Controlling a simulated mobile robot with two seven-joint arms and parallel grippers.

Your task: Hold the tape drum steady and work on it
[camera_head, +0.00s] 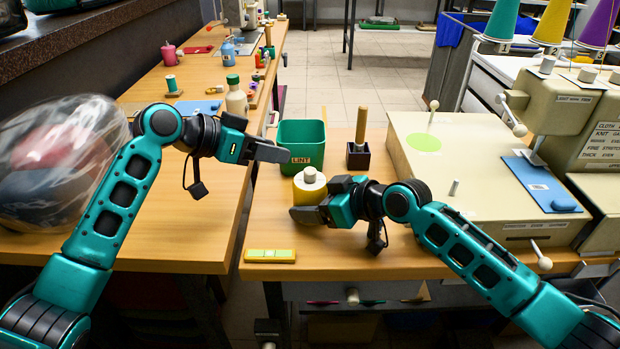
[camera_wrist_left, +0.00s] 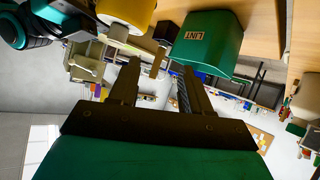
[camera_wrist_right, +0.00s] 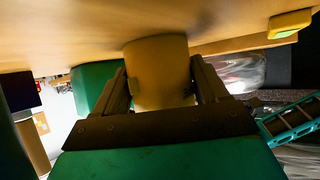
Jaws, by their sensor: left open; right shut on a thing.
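The tape drum (camera_head: 310,186) is a yellow cylinder with a pale top and a light knob, upright on the right wooden table. My right gripper (camera_head: 308,215) is shut on the drum's near side; in the right wrist view the drum (camera_wrist_right: 160,70) sits between both fingers. My left gripper (camera_head: 288,154) is open and empty, above and behind the drum, in front of the green bin. In the left wrist view the drum (camera_wrist_left: 128,12) shows at the top, apart from the open fingers (camera_wrist_left: 155,75).
A green LINT bin (camera_head: 302,135) stands behind the drum. A dark block with a wooden handle (camera_head: 359,154) is to its right. A yellow-green box (camera_head: 270,256) lies near the front edge. A beige machine (camera_head: 440,150) fills the right. A bagged comforter (camera_head: 60,160) lies left.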

